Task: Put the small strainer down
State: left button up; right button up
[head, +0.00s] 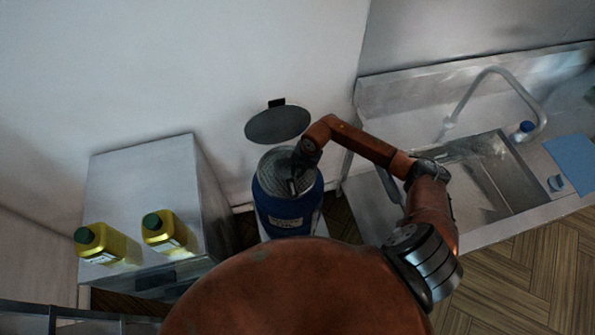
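A round grey mesh (274,166), which looks like the strainer, lies across the mouth of the blue drum (286,213). I cannot tell whether it rests on the rim or is held just above it. My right gripper (293,186) points down over the right part of the mesh. Its fingers are dark and small here, so I cannot tell whether they are open or shut on the strainer. Any handle is hidden by the gripper. My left gripper is not in view.
A dark round lid (278,125) stands open behind the drum. At left, two yellow jugs with green caps (168,232) stand on a steel cabinet (140,180). At right is a steel sink (485,180) with a tap (492,72) and a blue cloth (572,160).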

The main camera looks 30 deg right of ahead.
jog(key=shift+o, duration=1.3)
jog(key=v, duration=1.2)
